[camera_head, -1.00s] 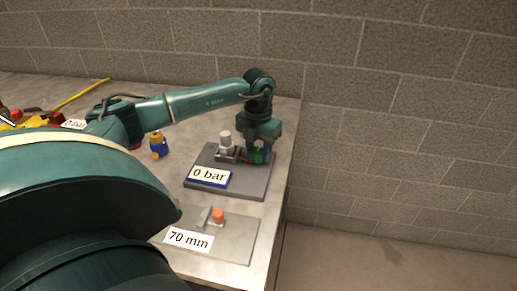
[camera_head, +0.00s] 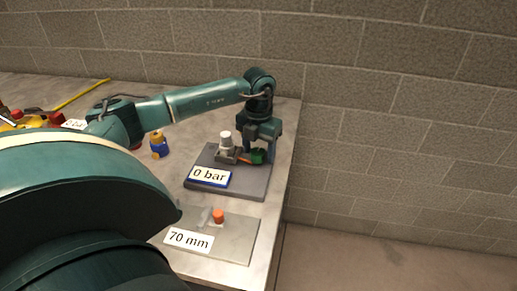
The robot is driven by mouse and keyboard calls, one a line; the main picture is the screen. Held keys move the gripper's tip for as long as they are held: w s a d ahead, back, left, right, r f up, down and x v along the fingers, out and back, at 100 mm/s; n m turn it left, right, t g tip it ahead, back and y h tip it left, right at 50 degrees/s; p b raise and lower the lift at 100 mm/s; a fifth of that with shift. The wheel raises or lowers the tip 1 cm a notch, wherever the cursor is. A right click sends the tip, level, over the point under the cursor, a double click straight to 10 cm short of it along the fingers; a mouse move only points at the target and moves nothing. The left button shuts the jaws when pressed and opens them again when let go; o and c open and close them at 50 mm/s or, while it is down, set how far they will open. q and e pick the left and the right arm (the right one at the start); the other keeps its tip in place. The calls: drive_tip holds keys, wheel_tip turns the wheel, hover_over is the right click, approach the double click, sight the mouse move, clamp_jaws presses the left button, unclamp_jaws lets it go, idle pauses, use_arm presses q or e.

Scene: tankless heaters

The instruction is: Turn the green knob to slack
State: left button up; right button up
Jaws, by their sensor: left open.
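The green knob (camera_head: 258,157) sits on the dark grey plate (camera_head: 229,189) near the right edge of the bench, beside a grey fitting with a white cap (camera_head: 226,140). An orange-red piece (camera_head: 244,159) lies between the fitting and the knob. A label reading "0 bar" (camera_head: 209,176) is at the plate's front. My left gripper (camera_head: 261,148) points down at the knob, open, with its fingers close around the knob's upper part. Whether the fingers touch it cannot be told. My right gripper is not in view.
A light grey plate (camera_head: 238,238) with an orange knob (camera_head: 218,216) and a "70 mm" label (camera_head: 188,239) is nearer. A blue and yellow item (camera_head: 158,145) stands left of the dark plate. A yellow rod (camera_head: 82,94) lies at the back left. A block wall (camera_head: 400,110) stands behind.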

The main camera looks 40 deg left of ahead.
sight(259, 151)
use_arm(q)
wheel_tip(259, 151, up, 13)
drive_tip(key=b, duration=0.1)
idle(0.3)
drive_tip(key=shift+s, duration=0.1)
idle(0.4)
